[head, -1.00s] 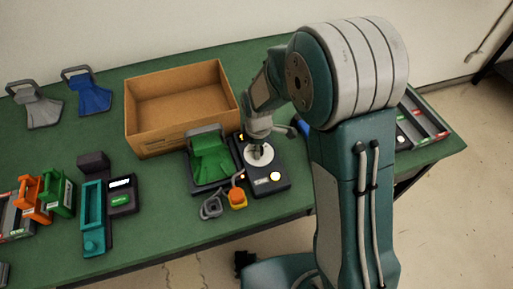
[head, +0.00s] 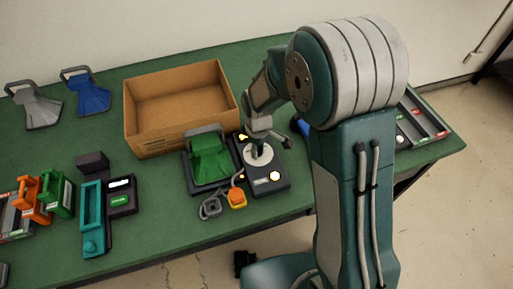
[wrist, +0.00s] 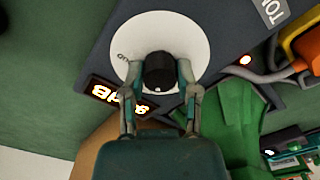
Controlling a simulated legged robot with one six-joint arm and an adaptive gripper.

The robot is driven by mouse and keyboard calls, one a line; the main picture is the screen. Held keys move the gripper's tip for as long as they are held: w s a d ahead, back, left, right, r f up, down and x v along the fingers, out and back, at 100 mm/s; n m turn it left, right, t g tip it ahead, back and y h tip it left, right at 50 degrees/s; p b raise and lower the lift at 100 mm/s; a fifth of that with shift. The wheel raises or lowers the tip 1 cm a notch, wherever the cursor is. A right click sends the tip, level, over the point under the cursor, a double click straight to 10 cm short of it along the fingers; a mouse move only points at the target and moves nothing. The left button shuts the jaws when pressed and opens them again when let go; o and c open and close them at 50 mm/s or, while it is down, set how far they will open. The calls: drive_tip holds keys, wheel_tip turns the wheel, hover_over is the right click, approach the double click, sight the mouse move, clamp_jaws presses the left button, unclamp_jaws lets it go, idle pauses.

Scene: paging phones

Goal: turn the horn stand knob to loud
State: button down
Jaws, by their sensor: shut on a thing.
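The horn stand (head: 267,187) is a dark box on the green table, with a white round dial (head: 248,158) on top. A green horn (head: 210,158) sits at its left side. In the wrist view the black knob (wrist: 160,74) stands at the middle of the white dial (wrist: 190,28). My gripper (wrist: 159,70) is shut on the knob, one finger on each side. In the head view my gripper (head: 257,146) reaches down over the dial and hides much of the knob. A lit orange display (wrist: 118,98) is beside the dial; the dial's lettering is partly hidden.
An open cardboard box (head: 180,144) stands behind the green horn. An orange plug-like piece (head: 237,198) and a grey piece (head: 210,208) lie in front of the stand. A teal handset (head: 92,215) and other phones are at the left.

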drive_tip(key=m, duration=0.7)
drive_tip(key=shift+d, duration=0.15)
drive_tip(key=m, duration=0.4)
drive_tip(key=shift+m, duration=2)
drive_tip(key=shift+c, duration=1.8)
unclamp_jaws()
wheel_tip(320, 180, up, 12)
drive_tip(key=shift+a, duration=0.25)
